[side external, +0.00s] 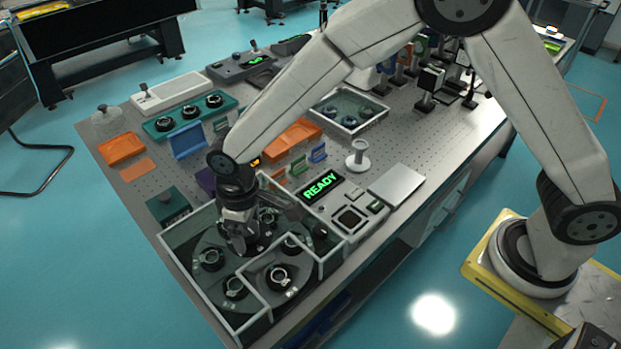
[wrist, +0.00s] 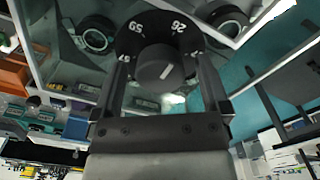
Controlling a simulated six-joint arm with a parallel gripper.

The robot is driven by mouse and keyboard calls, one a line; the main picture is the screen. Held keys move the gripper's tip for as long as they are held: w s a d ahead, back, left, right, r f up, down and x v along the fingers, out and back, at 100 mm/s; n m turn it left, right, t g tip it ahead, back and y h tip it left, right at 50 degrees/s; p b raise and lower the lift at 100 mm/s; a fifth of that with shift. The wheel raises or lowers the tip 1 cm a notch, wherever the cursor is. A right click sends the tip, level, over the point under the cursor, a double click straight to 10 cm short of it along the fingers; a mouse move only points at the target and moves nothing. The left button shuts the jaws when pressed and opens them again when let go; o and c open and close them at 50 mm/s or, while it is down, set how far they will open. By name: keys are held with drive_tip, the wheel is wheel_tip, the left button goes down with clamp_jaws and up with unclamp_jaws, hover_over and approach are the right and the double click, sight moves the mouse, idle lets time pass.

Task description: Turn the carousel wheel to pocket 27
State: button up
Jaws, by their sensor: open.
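The carousel wheel (side external: 208,241) lies inside a clear-walled enclosure at the table's near corner. Its pockets hold several dark round mounts with pale rings, such as one at the front (side external: 279,277). My gripper (side external: 243,240) points down over the wheel's middle. In the wrist view a dark round knob (wrist: 160,70) with a pale pointer mark sits on a black dial (wrist: 158,22) with white numbers; their small, tilted digits are hard to read. My gripper (wrist: 162,85) is open there, one finger on each side of the knob. I cannot tell whether either finger touches it.
Enclosure walls (side external: 320,258) stand close around my gripper. A display (side external: 321,186) reads READY in green beside it. A box with a square socket (side external: 350,218), a pale flat plate (side external: 396,186) and orange trays (side external: 122,148) stand nearby on the perforated table.

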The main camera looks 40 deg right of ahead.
drive_tip(key=shift+f, duration=0.1)
clamp_jaws()
idle(0.3)
drive_tip(key=shift+m, duration=6)
unclamp_jaws()
